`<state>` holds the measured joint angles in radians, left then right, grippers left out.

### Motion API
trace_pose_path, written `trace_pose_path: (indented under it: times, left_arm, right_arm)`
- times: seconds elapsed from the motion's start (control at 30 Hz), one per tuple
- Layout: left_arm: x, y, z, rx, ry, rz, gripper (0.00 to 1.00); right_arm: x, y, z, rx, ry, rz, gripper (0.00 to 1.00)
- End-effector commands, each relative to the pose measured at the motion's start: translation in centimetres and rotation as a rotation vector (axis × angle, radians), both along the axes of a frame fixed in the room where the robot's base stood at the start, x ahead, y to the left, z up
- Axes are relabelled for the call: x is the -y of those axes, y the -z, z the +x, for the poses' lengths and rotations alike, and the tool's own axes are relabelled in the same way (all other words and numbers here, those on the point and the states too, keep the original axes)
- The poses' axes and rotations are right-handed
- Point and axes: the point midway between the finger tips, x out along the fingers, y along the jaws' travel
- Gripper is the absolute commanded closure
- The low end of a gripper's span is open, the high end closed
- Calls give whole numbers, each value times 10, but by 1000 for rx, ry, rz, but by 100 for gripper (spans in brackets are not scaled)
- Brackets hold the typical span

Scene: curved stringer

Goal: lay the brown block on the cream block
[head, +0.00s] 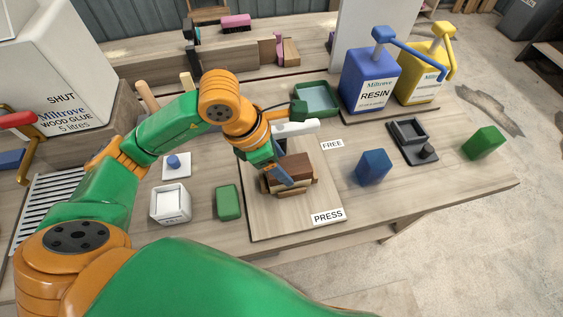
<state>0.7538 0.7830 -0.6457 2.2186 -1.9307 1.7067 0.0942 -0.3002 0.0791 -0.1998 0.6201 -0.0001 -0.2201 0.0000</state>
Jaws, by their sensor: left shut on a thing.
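My left gripper (282,178) reaches in from the left and is shut on the brown block (294,166). The brown block is at the top of a small layered stack on the wooden board in the middle of the table. A paler block edge, which looks like the cream block (312,182), shows just under it at the right. The gripper hides part of both, and I cannot tell whether the brown block touches the cream one. Darker wood shows lower in the stack. My right gripper is not in view.
The board (262,222) carries PRESS and FREE labels and a white bar (297,127) behind the stack. A green block (228,202) stands left of the board, and a blue block (374,167) right of it. The table's front right is clear.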

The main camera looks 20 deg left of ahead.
Motion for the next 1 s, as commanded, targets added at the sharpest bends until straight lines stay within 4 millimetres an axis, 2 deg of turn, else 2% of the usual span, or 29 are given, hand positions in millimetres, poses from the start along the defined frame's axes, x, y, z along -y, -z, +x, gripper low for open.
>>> trace_pose_path:
  times: [1.0]
  left_arm:
    - [0,7,0,1,0,1,100]
  right_arm:
    - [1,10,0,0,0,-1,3]
